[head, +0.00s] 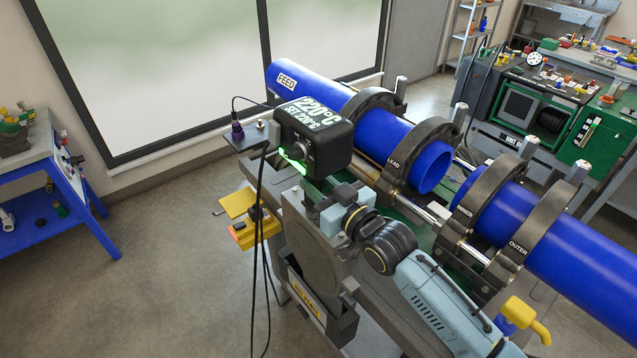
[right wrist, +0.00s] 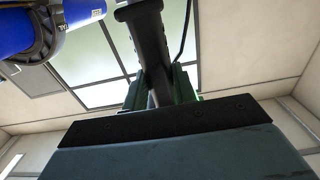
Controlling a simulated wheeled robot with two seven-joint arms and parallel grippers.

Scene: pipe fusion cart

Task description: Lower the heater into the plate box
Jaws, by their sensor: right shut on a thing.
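The heater has a black control box (head: 313,137) reading 220°C and a round grey plate (head: 316,240) hanging upright below it. My right gripper (head: 318,190) is shut on the heater's handle. In the right wrist view the green fingers (right wrist: 152,88) clasp the black handle (right wrist: 149,35). The plate box (head: 319,314) is dark, with a yellow label, on the cart's near end. The plate's lower edge lines up with the box's opening; how deep it sits is hard to tell. My left gripper is out of view.
Blue pipes (head: 312,88) lie in dark clamps (head: 377,118) on the cart, just right of the heater. Black cables hang left of the plate. A yellow-orange part (head: 242,236) sticks out at the cart's left. Open floor (head: 160,270) lies left.

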